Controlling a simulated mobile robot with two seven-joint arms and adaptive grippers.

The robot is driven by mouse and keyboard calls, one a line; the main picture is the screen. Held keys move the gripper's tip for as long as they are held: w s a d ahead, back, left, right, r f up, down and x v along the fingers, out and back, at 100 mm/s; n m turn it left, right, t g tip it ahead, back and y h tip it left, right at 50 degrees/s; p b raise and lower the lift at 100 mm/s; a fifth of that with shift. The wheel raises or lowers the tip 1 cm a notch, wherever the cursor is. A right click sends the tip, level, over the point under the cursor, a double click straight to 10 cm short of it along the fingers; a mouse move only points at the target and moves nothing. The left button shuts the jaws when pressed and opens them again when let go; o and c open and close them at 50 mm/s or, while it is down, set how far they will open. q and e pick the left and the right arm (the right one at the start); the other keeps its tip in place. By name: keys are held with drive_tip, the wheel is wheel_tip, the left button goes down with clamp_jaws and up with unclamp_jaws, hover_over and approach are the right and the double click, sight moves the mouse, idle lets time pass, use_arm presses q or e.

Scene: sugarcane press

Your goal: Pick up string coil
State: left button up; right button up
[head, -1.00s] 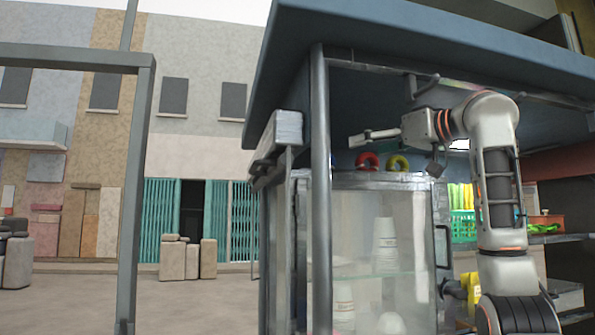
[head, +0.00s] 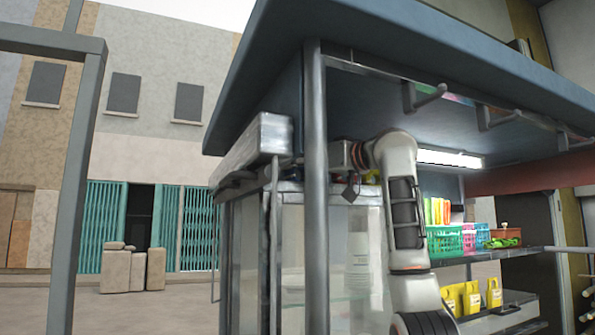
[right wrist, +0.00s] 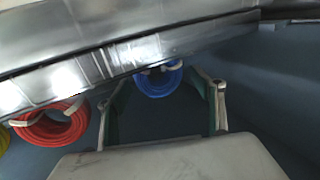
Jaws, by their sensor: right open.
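A blue string coil (right wrist: 158,82) shows in the right wrist view, ahead between my fingers and partly under a metal bar. A red string coil (right wrist: 52,126) lies to the left, outside my left-hand finger, and a yellow coil (right wrist: 3,138) is cut off at the left edge. My right gripper (right wrist: 161,95) is open and empty, its fingers spread wide. In the head view the right arm reaches over the glass cabinet under the roof, and the post hides its fingertips. My left gripper is in neither view.
The blue-grey roof (head: 400,70) with hooks (head: 425,97) hangs above the arm. A metal post (head: 317,200) stands in front, beside the glass cabinet (head: 355,250). Shelves at right hold a green basket (head: 445,242) and yellow bottles (head: 472,297).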

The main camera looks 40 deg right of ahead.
drive_tip(key=shift+w, duration=0.6)
drive_tip(key=c, duration=1.1)
drive_tip(key=shift+o, duration=0.2)
drive_tip(key=shift+r, duration=0.1)
